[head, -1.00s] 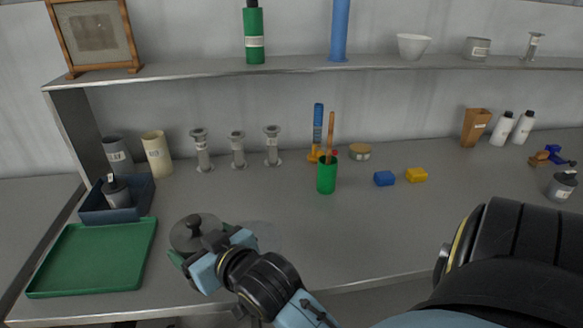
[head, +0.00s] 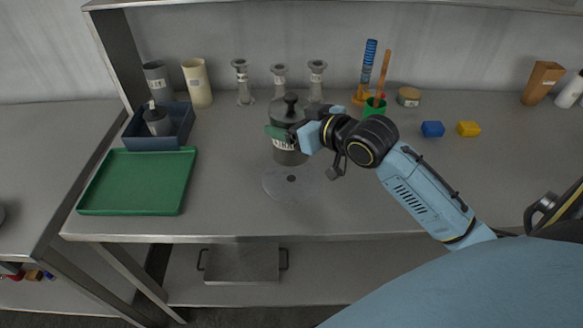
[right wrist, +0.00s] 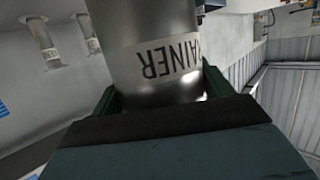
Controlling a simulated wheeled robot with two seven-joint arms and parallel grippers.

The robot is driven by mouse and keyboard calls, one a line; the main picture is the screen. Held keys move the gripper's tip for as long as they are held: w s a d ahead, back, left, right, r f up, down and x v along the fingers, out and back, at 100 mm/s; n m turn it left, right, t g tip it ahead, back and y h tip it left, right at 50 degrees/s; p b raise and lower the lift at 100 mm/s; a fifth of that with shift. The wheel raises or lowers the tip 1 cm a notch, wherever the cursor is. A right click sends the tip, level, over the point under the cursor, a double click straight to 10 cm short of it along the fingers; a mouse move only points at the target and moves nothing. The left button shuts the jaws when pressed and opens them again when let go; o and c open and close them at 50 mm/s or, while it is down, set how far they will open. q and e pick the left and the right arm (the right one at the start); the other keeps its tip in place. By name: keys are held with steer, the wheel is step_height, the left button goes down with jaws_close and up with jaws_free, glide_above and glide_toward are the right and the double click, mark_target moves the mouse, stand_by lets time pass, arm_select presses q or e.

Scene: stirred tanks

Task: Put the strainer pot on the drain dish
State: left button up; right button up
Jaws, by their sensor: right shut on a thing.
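The strainer pot (head: 290,155) is a dark grey metal cylinder with a black-knobbed lid and a white label. Its label, partly reading "RAINER", shows upside down in the right wrist view (right wrist: 160,62). My right gripper (head: 284,137) is shut on the pot's side, its green fingers around the body, and the pot is upright. A flat, pale grey round dish with a dark centre spot, which looks like the drain dish (head: 273,186), lies on the bench. The pot appears just behind the dish in the head view; its height above the bench is hard to tell. My left gripper is not in view.
A green tray (head: 140,182) and a blue bin (head: 183,137) holding a small dark pot stand at the left. Several grey stands (head: 243,82), a green cup (head: 374,107) and blue and yellow blocks stand farther back. The bench right of the dish is clear.

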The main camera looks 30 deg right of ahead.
mark_target(292, 152)
step_height(292, 152, down, 5)
steer(key=shift+r+b, duration=0.2)
steer(key=shift+b, duration=0.2)
step_height(292, 152, down, 4)
steer(key=shift+f+b, duration=0.1)
steer(key=shift+b, duration=0.3)
steer(key=o, duration=1)
steer(key=shift+o, duration=0.2)
steer(key=shift+s, duration=0.2)
steer(key=p+v, duration=0.1)
steer(key=v, duration=1)
steer(key=shift+s+r, duration=0.25)
steer(key=shift+s, duration=0.05)
